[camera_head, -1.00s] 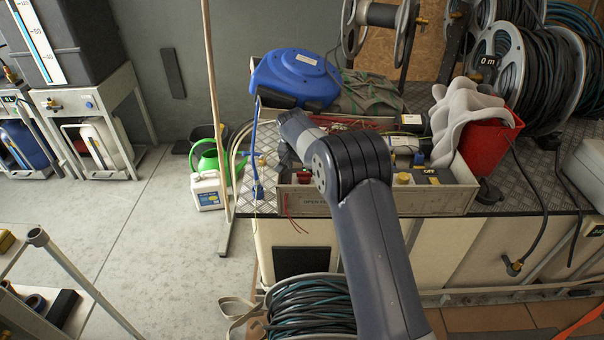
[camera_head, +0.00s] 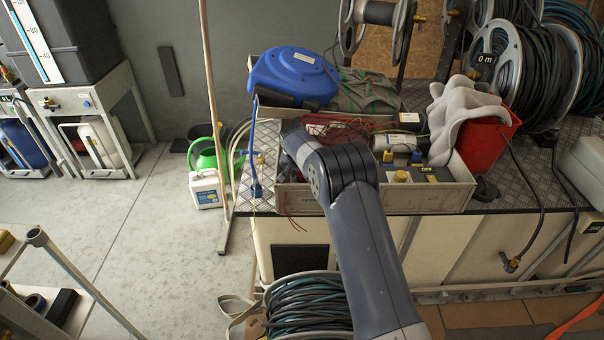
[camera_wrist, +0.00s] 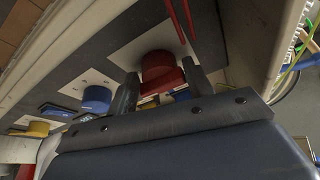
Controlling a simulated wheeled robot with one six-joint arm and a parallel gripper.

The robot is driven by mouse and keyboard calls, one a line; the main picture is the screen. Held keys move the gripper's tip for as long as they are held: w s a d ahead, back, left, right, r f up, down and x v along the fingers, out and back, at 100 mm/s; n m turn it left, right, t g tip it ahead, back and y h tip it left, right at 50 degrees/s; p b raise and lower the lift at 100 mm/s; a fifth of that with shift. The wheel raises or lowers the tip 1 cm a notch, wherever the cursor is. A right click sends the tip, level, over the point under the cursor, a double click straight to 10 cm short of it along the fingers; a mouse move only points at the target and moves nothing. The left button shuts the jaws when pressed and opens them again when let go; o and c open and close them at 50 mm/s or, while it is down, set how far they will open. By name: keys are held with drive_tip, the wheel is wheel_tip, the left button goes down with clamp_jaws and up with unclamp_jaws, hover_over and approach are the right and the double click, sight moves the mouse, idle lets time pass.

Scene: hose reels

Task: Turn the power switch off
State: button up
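The shallow grey open box (camera_head: 440,199) sits on the bench and holds wires, knobs and a small black display (camera_head: 427,168) that seems to read OFF. A yellow knob (camera_head: 401,176) is beside the display. In the wrist view my gripper (camera_wrist: 160,88) has its two fingers apart, one on each side of a red knob (camera_wrist: 158,65) on a pale plate. Contact with the knob cannot be told. A blue knob (camera_wrist: 97,98) and a yellow knob (camera_wrist: 39,129) are to the left. In the head view my arm hides the fingers and the red knob. No label names the power switch.
A blue hose reel (camera_head: 294,76) stands behind the box. A red bin (camera_head: 487,145) with grey cloth (camera_head: 462,110) is at its right. A thin pole (camera_head: 212,90) rises at the left. A hose coil (camera_head: 305,306) is below the bench front.

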drive_tip(key=c, duration=0.3)
drive_tip(key=shift+c, duration=0.2)
drive_tip(key=shift+n, duration=0.3)
drive_tip(key=n+y+b, duration=0.1)
drive_tip(key=n+y, duration=0.1)
drive_tip(key=n, duration=0.2)
drive_tip(key=shift+d+b, duration=0.2)
drive_tip(key=shift+b, duration=0.15)
drive_tip(key=n, duration=0.2)
drive_tip(key=n+y+b, duration=0.1)
drive_tip(key=n, duration=0.1)
drive_tip(key=shift+d+n+y, duration=0.1)
drive_tip(key=shift+n+y, duration=0.2)
drive_tip(key=shift+n, duration=0.1)
drive_tip(key=n, duration=0.2)
drive_tip(key=n+g+y, duration=0.1)
drive_tip(key=n, duration=0.1)
drive_tip(key=shift+w+d+g+b, duration=0.15)
drive_tip(key=shift+w+g+b, duration=0.05)
drive_tip(key=shift+g+b, duration=0.1)
drive_tip(key=shift+w+n+g+y+p, duration=0.1)
drive_tip(key=shift+n+g+y+p, duration=0.25)
drive_tip(key=shift+n, duration=0.75)
drive_tip(key=shift+n+g+y+p, duration=0.15)
drive_tip(key=shift+n+g, duration=0.3)
drive_tip(key=shift+n, duration=0.65)
